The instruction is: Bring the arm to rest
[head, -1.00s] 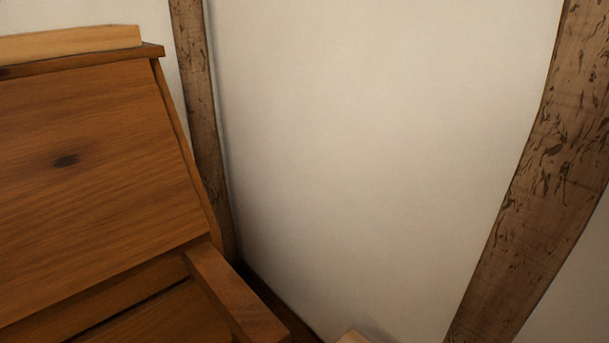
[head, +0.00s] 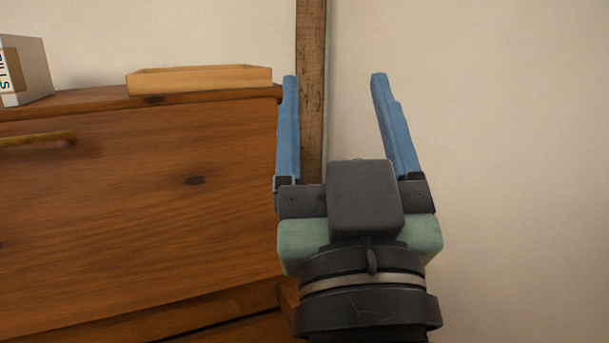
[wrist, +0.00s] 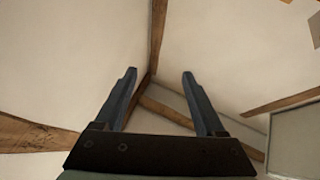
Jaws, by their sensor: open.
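My gripper (head: 335,78) is in the middle of the head view, in front of the right end of a wooden bureau. Its two blue fingers point up and stand wide apart, with nothing between them. In the wrist view my gripper (wrist: 160,72) is also open and empty.
The wooden bureau (head: 120,200) fills the left of the head view. A shallow wooden tray (head: 200,82) and a box with lettering (head: 28,70) stand on its top. A timber post (head: 312,40) runs up the pale wall (head: 520,150), which is bare on the right.

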